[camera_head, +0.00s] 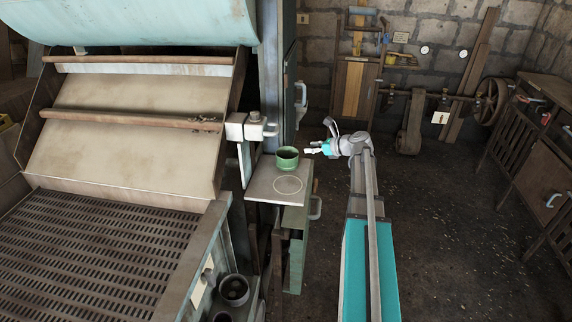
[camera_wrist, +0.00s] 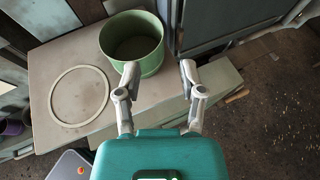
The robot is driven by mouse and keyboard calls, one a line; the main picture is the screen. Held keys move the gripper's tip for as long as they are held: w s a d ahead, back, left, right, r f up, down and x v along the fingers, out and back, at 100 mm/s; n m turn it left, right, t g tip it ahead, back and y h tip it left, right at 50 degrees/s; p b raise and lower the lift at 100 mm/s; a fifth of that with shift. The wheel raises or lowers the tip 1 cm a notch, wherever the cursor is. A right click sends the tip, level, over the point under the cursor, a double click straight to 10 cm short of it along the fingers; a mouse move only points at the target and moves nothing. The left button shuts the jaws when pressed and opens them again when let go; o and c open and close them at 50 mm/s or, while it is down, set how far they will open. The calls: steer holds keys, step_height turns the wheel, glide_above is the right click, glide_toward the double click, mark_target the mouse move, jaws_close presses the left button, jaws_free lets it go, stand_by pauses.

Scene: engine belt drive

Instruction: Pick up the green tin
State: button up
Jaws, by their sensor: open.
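The green tin (camera_head: 287,159) is a round, open-topped can standing upright on the small shelf (camera_head: 262,185) beside the large machine. It also shows in the wrist view (camera_wrist: 148,62), near the top and just beyond my left-hand finger. My gripper (camera_head: 309,150) is to the right of the tin in the head view. In the wrist view my gripper (camera_wrist: 158,70) has its two fingers spread apart with nothing held between them. The tin is ahead and to the left of the gap, and one fingertip overlaps its near right side. I cannot tell whether they touch.
A pale ring mark (camera_head: 288,185) is on the shelf in front of the tin. The large machine (camera_head: 130,140) fills the left side. Dark pots (camera_head: 233,289) sit low beside it. A wooden cabinet (camera_head: 545,140) stands at the right. The floor (camera_head: 450,240) between is open.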

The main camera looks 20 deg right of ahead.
mark_target(289, 149)
steer(key=shift+b+x, duration=0.45)
steer(key=shift+x, duration=1.4)
steer(key=shift+b+x, duration=1.05)
steer(key=shift+x, duration=1.55)
steer(key=shift+a, duration=0.1)
steer(key=shift+c, duration=0.2)
jaws_close()
